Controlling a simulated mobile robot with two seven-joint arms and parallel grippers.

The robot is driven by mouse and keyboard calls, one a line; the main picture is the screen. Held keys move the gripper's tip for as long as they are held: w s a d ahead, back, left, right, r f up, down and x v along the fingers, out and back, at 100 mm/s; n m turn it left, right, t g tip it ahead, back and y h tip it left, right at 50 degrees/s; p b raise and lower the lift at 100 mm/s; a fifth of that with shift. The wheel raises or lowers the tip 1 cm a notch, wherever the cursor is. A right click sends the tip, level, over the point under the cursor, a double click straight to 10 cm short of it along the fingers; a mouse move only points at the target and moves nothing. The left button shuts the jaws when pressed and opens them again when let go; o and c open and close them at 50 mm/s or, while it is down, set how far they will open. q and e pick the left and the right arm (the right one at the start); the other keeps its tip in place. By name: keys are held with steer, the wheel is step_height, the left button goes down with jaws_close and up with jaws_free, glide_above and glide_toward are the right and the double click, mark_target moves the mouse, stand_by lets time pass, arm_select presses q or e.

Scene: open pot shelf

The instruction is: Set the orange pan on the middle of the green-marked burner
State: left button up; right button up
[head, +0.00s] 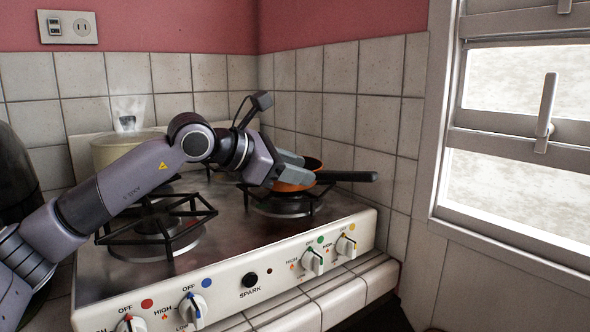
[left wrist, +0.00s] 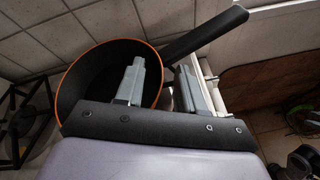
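The orange pan (head: 294,187), dark inside with a black handle (head: 348,176) pointing right, is at the right front burner (head: 285,208). I cannot tell whether it rests on the grate or hangs just above. My left gripper (head: 293,167) is at its rim. In the left wrist view, one finger of the gripper (left wrist: 162,75) is over the inside of the pan (left wrist: 105,75) and the other is outside, near the handle, with visible space between them. My right gripper is out of view.
A pale pot (head: 115,150) stands at the back left of the stove. The left front burner (head: 152,228) is empty. Tiled walls close in behind and to the right, with a window (head: 525,130) at right. A dark rounded object (head: 15,180) stands at far left.

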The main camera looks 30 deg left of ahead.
arm_select(q)
steer(key=shift+f, duration=0.25)
steer(key=shift+r, duration=0.15)
step_height(320, 180, up, 20)
steer(key=p, duration=0.4)
stand_by(0.4)
